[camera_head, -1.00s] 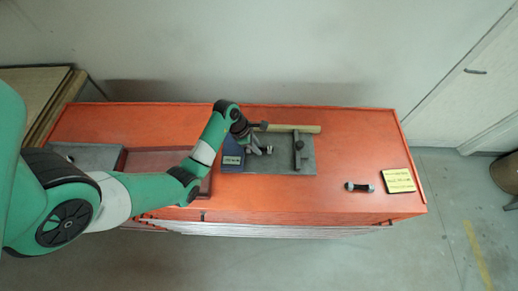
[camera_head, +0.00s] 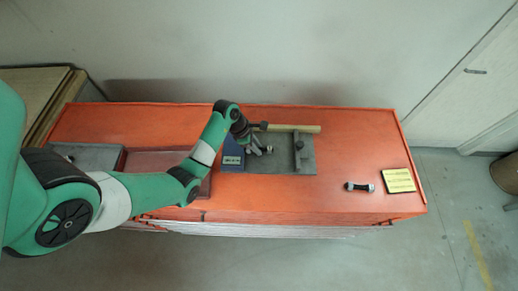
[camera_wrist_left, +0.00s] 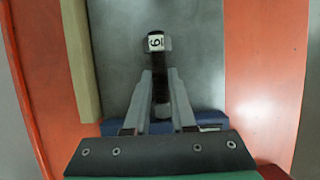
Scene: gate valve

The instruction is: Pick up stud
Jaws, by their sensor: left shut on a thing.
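In the head view the left gripper (camera_head: 260,149) is over the grey plate (camera_head: 280,168), and the stud's pale end (camera_head: 268,149) shows beside the fingers. Whether the stud touches the plate is hard to tell. My right gripper is not in view.
A blue block (camera_head: 232,155) is left of the gripper, and a wooden bar (camera_head: 296,128) lies behind. A dark cylinder (camera_head: 359,187) and a yellow sign (camera_head: 398,181) lie on the orange bench (camera_head: 365,135).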

